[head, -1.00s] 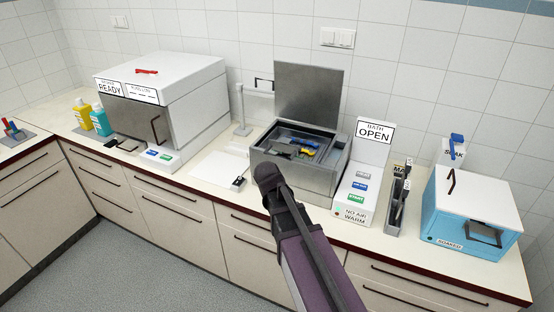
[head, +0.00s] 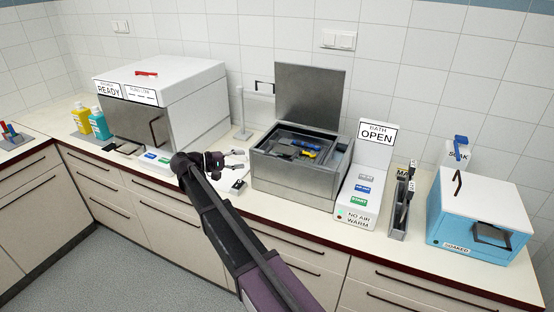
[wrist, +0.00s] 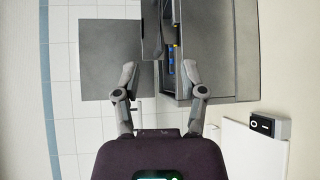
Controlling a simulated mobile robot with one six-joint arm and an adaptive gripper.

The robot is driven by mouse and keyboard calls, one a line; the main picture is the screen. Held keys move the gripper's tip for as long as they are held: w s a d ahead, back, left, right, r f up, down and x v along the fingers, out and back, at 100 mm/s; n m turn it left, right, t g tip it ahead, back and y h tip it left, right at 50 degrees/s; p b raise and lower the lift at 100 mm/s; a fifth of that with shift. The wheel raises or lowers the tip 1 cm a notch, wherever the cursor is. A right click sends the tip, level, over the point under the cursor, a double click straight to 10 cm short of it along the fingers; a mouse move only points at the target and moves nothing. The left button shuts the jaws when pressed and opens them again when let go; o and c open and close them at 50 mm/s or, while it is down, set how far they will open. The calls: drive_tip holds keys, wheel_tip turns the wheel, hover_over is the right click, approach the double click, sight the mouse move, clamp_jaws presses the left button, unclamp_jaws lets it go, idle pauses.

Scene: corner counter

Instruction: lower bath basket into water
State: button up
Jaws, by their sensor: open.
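The steel bath (head: 290,183) stands on the counter with its lid (head: 310,97) raised. The dark basket (head: 277,152) sits in the bath's opening with blue and yellow tools in it. Whether it touches the water cannot be told. A BATH OPEN sign (head: 376,132) stands beside the bath. My gripper (head: 243,161) is open and empty, left of the bath and apart from it. In the wrist view the open fingers (wrist: 160,70) face the bath side-on, with the raised lid (wrist: 107,60) at the left and the bath wall (wrist: 217,45) at the right.
A white machine (head: 170,90) marked READY is left. A slim post (head: 240,110) stands behind my gripper, and a small black-and-white device (head: 237,187) lies near it. A button panel (head: 360,190), a grey holder (head: 401,208) and a blue box (head: 475,215) stand right of the bath.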

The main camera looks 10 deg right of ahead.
sight(277, 157)
drive_tip(key=shift+d, duration=0.1)
idle(0.3)
drive_tip(key=b+x, duration=0.2)
drive_tip(key=x, duration=1.1)
drive_tip(key=shift+d, duration=0.35)
clamp_jaws()
